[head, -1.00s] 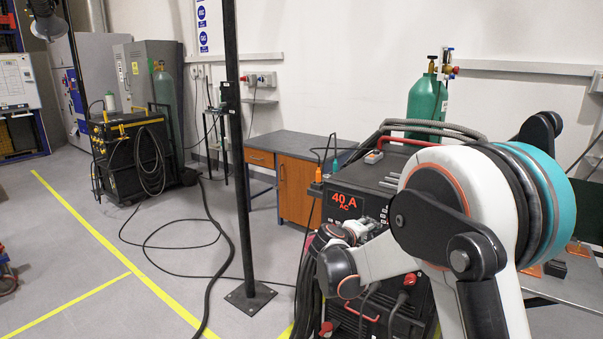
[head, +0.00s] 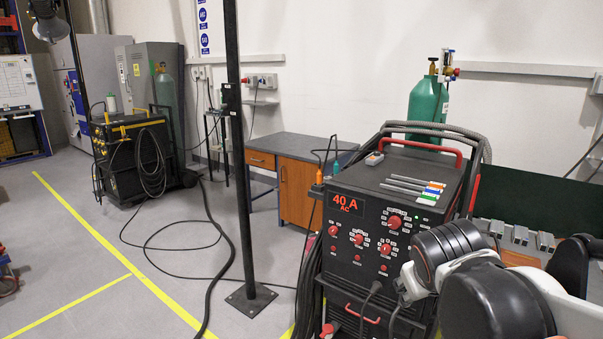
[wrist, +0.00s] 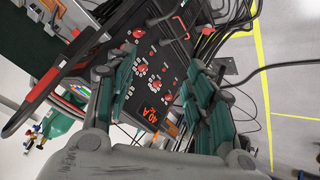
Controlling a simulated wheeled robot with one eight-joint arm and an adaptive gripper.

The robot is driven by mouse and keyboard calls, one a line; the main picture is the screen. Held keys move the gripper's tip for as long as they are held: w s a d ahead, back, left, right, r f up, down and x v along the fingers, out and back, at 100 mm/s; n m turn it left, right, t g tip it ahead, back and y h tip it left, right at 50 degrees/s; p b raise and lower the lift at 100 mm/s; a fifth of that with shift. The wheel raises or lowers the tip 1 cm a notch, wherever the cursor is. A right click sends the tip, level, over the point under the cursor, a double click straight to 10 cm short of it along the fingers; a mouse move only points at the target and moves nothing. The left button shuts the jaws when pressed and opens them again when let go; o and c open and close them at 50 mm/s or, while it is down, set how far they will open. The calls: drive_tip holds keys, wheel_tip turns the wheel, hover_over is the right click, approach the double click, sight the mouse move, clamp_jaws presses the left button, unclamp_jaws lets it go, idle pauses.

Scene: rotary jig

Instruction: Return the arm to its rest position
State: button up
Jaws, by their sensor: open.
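My gripper (wrist: 160,85) shows in the wrist view with its two green-padded fingers spread apart. Nothing is between the fingers. Beyond them is the control panel of a black welding machine, seen tilted and apart from the fingers. In the head view my arm (head: 495,290) is folded low at the lower right, in front of the machine's right side. I cannot make out the gripper's fingers in the head view.
The welding machine (head: 350,262) carries red knobs, a red handle and several marker-like sticks on top. A green gas cylinder (head: 428,112) stands behind it. A dark post (head: 240,170) rises at centre-left. Cables lie on the floor, which is otherwise open at left.

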drive_tip(key=s+a+f+m+y, duration=0.1)
drive_tip(key=s+f, duration=0.1)
drive_tip(key=s, duration=0.4)
drive_tip(key=s+a+f+m+y, duration=0.1)
drive_tip(key=s+a, duration=0.1)
drive_tip(key=s, duration=0.5)
drive_tip(key=shift+f+y, duration=0.35)
drive_tip(key=shift+y, duration=0.05)
drive_tip(key=shift+a, duration=0.1)
